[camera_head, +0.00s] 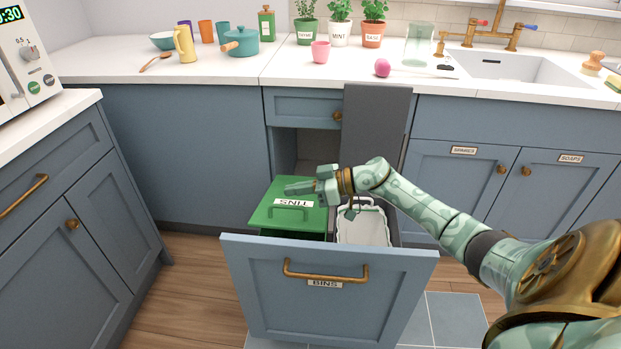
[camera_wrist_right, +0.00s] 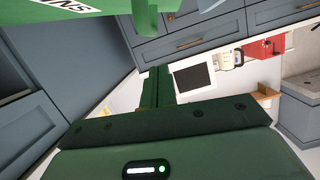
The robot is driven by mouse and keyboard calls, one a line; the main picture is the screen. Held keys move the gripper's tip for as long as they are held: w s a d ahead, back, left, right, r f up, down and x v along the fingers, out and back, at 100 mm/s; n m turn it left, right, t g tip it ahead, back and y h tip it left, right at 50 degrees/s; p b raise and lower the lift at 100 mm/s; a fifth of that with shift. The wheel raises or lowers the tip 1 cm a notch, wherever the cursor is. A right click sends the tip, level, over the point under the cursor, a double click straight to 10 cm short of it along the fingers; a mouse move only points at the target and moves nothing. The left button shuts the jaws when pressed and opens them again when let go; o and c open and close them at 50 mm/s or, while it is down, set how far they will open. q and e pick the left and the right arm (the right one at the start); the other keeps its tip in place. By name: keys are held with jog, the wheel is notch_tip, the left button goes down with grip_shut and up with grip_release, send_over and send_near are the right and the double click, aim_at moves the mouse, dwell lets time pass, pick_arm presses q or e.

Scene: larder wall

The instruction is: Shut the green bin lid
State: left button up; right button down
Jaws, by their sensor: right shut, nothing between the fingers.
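The green bin lid (camera_head: 268,206), with a white TINS label and a green handle, lies down roughly level over the left bin in the pulled-out BINS drawer. I cannot tell whether a small gap is left under it. The lid also shows at the upper left of the right wrist view (camera_wrist_right: 25,14). My right gripper (camera_head: 290,189) is shut and empty, held over the far part of the lid beside the label. Whether it touches the lid is unclear. My left gripper is not in view.
The drawer front (camera_head: 325,291) stands out into the room. The grey lid (camera_head: 377,125) of the neighbouring bin stands upright behind the open white-lined bin (camera_head: 362,230). The counter (camera_head: 290,72) above carries pots, cups and a pink ball. Floor at left is clear.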

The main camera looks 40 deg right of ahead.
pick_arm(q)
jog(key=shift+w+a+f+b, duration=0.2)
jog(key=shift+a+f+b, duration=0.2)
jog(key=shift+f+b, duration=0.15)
pick_arm(e)
jog(key=shift+s+a+f, duration=0.1)
jog(key=shift+s+f, duration=0.05)
jog(key=shift+f, duration=1.35)
